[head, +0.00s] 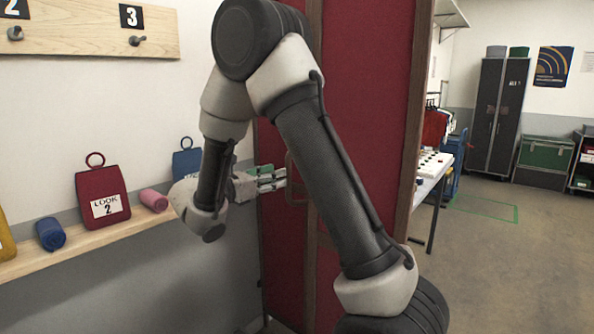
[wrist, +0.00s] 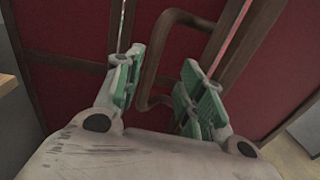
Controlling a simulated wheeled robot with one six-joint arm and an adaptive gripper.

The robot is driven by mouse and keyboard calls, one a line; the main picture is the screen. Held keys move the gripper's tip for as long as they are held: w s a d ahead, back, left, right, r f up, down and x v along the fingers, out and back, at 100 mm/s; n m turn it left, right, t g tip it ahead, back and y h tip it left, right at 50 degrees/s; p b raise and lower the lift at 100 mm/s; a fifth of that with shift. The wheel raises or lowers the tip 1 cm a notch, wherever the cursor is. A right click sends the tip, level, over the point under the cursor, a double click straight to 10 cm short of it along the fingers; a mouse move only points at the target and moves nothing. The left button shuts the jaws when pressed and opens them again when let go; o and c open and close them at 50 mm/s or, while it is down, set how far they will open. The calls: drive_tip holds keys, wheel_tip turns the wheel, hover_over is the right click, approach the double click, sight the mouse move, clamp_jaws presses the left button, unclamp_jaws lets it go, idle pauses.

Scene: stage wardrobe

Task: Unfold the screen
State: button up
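The screen (head: 368,90) stands upright, with dark red panels in brown wooden frames. Its panels meet at an angle, and my arm covers much of it. A brown D-shaped handle (head: 290,163) sticks out from the screen, and it also shows in the wrist view (wrist: 152,75). My gripper (head: 284,177) is at the handle. In the wrist view my gripper (wrist: 165,85) has its green-padded fingers spread, one on each side of the handle's bar. A gap shows between the bar and the pads, though contact at the right finger is hard to judge.
A wooden shelf (head: 70,248) at left holds a red bag (head: 103,197), a blue roll (head: 50,233) and a pink roll (head: 153,200). A white table (head: 432,170) stands right of the screen. Open floor (head: 510,260) lies at the right, before dark lockers (head: 497,115).

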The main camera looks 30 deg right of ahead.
drive_tip(key=x, duration=0.7)
drive_tip(key=shift+d, duration=0.3)
drive_tip(key=shift+c, duration=0.3)
drive_tip(key=shift+s, duration=0.1)
clamp_jaws()
